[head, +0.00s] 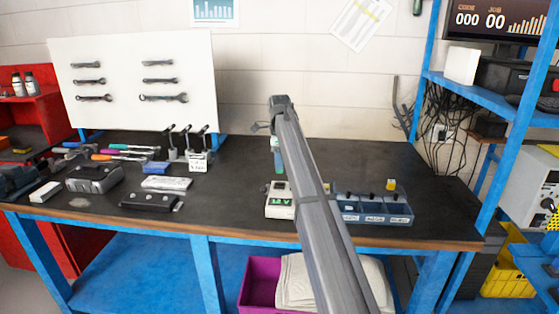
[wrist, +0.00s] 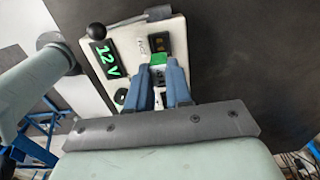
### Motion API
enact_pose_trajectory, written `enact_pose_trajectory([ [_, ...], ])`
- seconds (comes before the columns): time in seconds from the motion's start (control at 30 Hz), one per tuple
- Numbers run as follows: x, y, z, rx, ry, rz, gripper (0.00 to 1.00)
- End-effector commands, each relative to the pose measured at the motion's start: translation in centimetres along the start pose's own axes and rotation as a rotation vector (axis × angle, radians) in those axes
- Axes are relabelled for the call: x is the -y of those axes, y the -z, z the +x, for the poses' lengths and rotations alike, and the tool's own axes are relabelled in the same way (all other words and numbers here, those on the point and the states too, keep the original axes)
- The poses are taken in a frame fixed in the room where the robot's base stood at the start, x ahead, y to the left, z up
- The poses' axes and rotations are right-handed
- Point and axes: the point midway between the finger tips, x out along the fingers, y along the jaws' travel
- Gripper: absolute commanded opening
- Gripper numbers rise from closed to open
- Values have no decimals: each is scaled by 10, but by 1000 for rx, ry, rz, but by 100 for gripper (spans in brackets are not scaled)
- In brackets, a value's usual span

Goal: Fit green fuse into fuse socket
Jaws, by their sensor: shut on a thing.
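My gripper (wrist: 160,70) has two blue fingers, shut on the green fuse (wrist: 158,58). The fuse's green top shows between the fingertips in the wrist view; its lower part is hidden by the fingers. Beyond the fingers is a pale tester panel with a green "12 V" display (wrist: 108,60). A dark square recess, apparently the fuse socket (wrist: 161,43), is in this panel just past the fuse. I cannot tell whether the fuse touches it. In the head view, the tester (head: 279,201) stands at the bench front, and my arm hides most of the gripper.
A blue divided bin (head: 375,217) stands right of the tester, with a yellow piece (head: 391,185) at its back. Tools and grey boxes (head: 94,178) fill the bench's left side. The black bench top (head: 360,160) is clear behind the bin.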

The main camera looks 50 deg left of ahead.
Motion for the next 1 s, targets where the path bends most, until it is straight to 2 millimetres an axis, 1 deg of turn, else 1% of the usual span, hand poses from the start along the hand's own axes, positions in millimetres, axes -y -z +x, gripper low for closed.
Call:
enact_pose_trajectory([
  [0.4, 0, 0, 29, 0, -1, -1, 0],
  [0.6, 0, 0, 41, 0, 0, -1, 0],
  [0.77, 0, 0, 45, 0, 0, -1, 0],
  [1.0, 0, 0, 45, 0, 0, -1, 0],
])
